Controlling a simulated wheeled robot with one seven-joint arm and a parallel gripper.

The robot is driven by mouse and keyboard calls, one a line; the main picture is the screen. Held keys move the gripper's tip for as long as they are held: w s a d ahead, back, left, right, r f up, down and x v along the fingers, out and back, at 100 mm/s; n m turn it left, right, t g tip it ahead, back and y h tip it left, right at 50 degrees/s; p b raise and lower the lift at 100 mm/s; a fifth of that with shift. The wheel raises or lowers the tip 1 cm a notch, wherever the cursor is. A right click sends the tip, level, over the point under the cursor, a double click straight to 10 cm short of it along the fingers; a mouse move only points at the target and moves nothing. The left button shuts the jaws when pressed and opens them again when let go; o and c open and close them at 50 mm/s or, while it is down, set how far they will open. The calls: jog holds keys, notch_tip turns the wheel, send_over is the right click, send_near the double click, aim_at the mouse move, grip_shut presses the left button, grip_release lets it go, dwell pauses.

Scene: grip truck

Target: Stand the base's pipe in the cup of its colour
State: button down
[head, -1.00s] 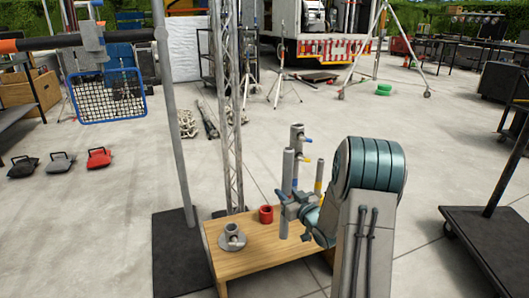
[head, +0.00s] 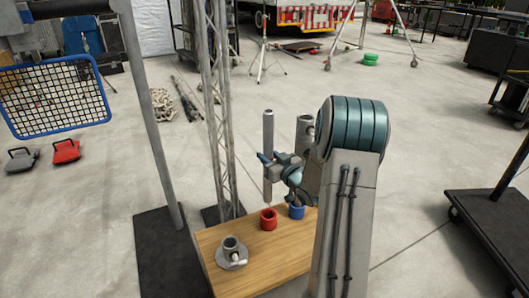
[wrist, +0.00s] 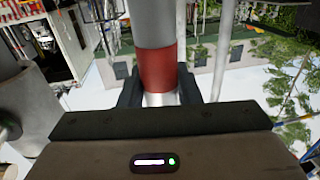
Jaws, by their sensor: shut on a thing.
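My gripper (head: 268,161) is shut on a tall grey pipe (head: 268,130) and holds it upright. In the wrist view the held pipe (wrist: 154,25) has a red band just in front of the jaws. In the head view its lower end shows just above the red cup (head: 268,220) in the picture; I cannot tell whether it is directly over it. A blue cup (head: 297,212) stands right of the red cup, partly hidden by my arm. A grey round base (head: 231,255) with a short upright socket sits at the table's front left.
The wooden table (head: 275,262) has bare room in front of the cups. A lattice tower and a pole on a black plate (head: 170,255) stand at the left. A dark cart (head: 500,235) is at the right.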

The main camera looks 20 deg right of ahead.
aim_at(271, 188)
jog(key=shift+s+d+f+b, duration=0.1)
jog(key=shift+f+b, duration=1.15)
jog(key=shift+f, duration=0.85)
jog(key=shift+f+b, duration=0.3)
jog(key=shift+f, duration=0.1)
jog(key=shift+f+b, duration=1.3)
jog(key=shift+f, duration=0.35)
jog(key=shift+f+b, duration=1.85)
jog(key=shift+f, duration=0.35)
jog(key=c, duration=1)
grip_release()
jog(key=shift+s, duration=0.1)
